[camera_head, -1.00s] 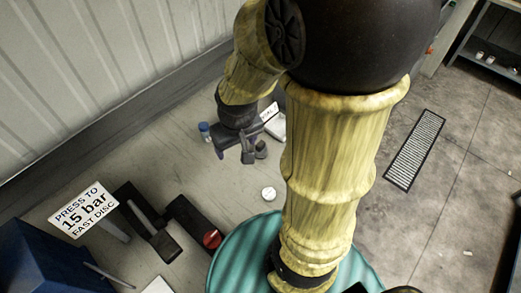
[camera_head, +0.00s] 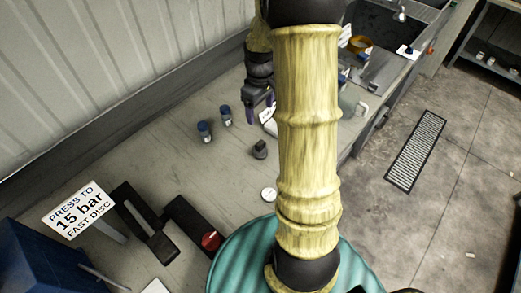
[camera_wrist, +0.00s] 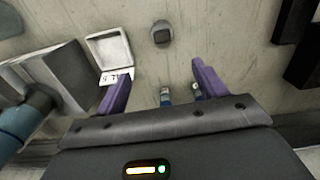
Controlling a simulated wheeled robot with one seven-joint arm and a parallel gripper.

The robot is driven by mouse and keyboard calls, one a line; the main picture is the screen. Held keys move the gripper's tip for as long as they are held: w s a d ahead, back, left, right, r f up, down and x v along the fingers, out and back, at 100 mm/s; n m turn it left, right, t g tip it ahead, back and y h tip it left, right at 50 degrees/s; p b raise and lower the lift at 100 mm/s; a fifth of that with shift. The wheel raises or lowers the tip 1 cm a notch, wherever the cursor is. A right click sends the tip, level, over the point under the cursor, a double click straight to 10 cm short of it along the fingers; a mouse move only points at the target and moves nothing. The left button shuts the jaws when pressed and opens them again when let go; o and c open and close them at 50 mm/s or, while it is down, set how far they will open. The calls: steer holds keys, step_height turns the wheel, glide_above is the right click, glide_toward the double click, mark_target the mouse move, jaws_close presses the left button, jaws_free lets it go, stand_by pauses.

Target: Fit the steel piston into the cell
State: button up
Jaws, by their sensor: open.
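A small dark grey metal piece (camera_head: 259,149) with a narrower upper part stands on the bench. My arm hides part of the bench on the right.
A white disc (camera_head: 268,194) lies near the teal round surface (camera_head: 235,258). A labelled white tray (camera_wrist: 108,52) lies beside the grey block. A press sign (camera_head: 78,211) and black fixtures (camera_head: 145,222) occupy the front left.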

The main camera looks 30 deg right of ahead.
mark_target(260, 143)
step_height(260, 143, down, 12)
steer(key=p, duration=0.3)
steer(key=shift+r, duration=0.2)
steer(key=shift+s+a+f+p, duration=0.1)
steer(key=shift+s+f+p, duration=0.1)
steer(key=shift+f+p, duration=0.25)
steer(key=f+p, duration=0.1)
steer(key=f, duration=0.2)
steer(key=shift+s+a+f+p, duration=0.1)
steer(key=shift+s+f+p, duration=0.15)
steer(key=shift+p, duration=0.15)
steer(key=shift+w+f, duration=0.1)
steer(key=shift+f, duration=0.35)
steer(key=shift+c, duration=0.2)
